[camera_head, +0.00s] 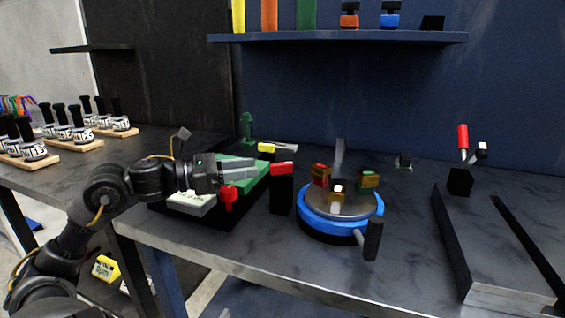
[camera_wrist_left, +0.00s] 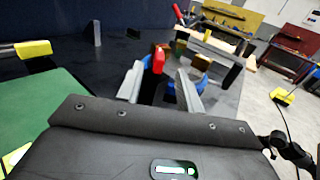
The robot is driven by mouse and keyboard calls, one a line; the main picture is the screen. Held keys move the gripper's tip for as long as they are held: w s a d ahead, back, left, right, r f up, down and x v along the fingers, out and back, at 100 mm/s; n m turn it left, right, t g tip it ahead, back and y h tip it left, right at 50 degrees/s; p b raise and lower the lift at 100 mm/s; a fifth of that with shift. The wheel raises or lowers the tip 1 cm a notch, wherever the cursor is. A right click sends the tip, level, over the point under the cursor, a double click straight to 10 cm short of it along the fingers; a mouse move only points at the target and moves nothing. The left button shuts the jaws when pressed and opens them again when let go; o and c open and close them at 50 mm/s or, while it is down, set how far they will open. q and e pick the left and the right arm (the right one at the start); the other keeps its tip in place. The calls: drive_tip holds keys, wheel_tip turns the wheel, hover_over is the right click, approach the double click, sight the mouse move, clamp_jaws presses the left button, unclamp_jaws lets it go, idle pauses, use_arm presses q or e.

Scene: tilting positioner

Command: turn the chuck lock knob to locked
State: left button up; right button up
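A chuck with a blue ring (camera_head: 312,222), a grey top and several small jaws stands on the table in the head view. A black handle (camera_head: 373,240) sticks up at its front right; I cannot tell which part is the lock knob. A red-topped piece (camera_head: 281,168) sits on a black post (camera_head: 281,196) left of the chuck. My left gripper (camera_head: 252,168) points right, toward this red top, and looks apart from it. In the left wrist view its two fingers (camera_wrist_left: 160,90) are spread, with the red top (camera_wrist_left: 158,60) beyond and between them. My right gripper is not in view.
A green-topped box (camera_head: 245,180) and a red knob (camera_head: 228,198) lie close under my left gripper. A yellow-topped piece (camera_head: 266,148) stands behind. A red-handled lever (camera_head: 463,138) and dark rails (camera_head: 450,240) are at the right.

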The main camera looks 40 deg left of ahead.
sight(281, 163)
use_arm(q)
drive_tip(key=x, duration=0.6)
drive_tip(key=shift+w+d+r+p, duration=0.15)
drive_tip(key=shift+w+d+p, duration=0.1)
drive_tip(key=shift+p, duration=0.15)
drive_tip(key=shift+x, duration=0.9)
drive_tip(key=shift+w, duration=0.1)
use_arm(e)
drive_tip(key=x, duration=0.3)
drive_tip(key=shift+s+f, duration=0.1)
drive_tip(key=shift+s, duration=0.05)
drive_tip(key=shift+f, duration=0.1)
use_arm(q)
clamp_jaws()
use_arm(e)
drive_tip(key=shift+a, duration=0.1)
